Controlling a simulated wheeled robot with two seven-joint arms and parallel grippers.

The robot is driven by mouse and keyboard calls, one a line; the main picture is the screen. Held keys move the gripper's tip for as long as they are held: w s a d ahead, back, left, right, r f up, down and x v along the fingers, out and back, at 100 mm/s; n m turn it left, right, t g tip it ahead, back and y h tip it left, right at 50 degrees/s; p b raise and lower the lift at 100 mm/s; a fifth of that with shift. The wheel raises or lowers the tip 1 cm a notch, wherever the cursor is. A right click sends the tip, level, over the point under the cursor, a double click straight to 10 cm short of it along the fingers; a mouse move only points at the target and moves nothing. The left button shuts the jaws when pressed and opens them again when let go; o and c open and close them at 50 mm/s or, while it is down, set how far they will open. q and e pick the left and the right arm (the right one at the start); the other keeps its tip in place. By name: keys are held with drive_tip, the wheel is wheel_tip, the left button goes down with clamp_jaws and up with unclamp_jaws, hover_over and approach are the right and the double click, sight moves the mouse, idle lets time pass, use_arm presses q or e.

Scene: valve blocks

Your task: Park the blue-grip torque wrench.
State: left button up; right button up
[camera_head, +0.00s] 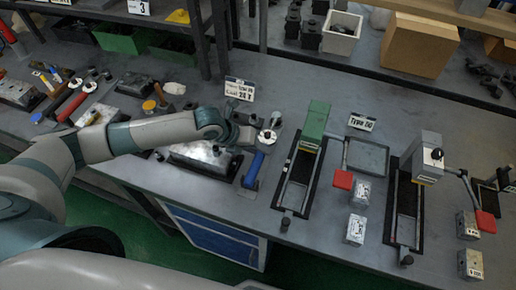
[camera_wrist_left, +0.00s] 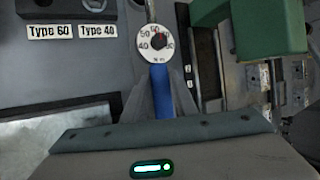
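The blue-grip torque wrench (camera_head: 255,170) is near the front middle of the bench, its white dial (camera_head: 267,136) toward the back. In the left wrist view the blue grip (camera_wrist_left: 161,92) runs down from the round dial (camera_wrist_left: 156,43). My left gripper (camera_head: 248,138) is at the dial end of the wrench. In the left wrist view its two dark fingers (camera_wrist_left: 161,80) flank the blue grip closely, one on each side. I cannot tell whether they press on it. The gripper body hides the grip's lower end. My right gripper is not in view.
A green-topped block fixture (camera_head: 314,125) stands right of the wrench, and a grey one (camera_head: 426,157) farther right. A metal plate (camera_head: 203,158) lies to the left. Label cards (camera_head: 239,89) stand behind. Small metal blocks (camera_head: 355,229) and red-grip tools (camera_head: 70,107) lie elsewhere.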

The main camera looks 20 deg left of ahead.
use_arm(q)
drive_tip(key=o, duration=0.4)
drive_tip(key=shift+s, duration=0.1)
drive_tip(key=shift+s+a+r+b, duration=0.2)
drive_tip(key=shift+a+r+b, duration=0.15)
drive_tip(key=shift+r, duration=0.25)
drive_tip(key=b+v, duration=0.3)
drive_tip(key=v, duration=1.3)
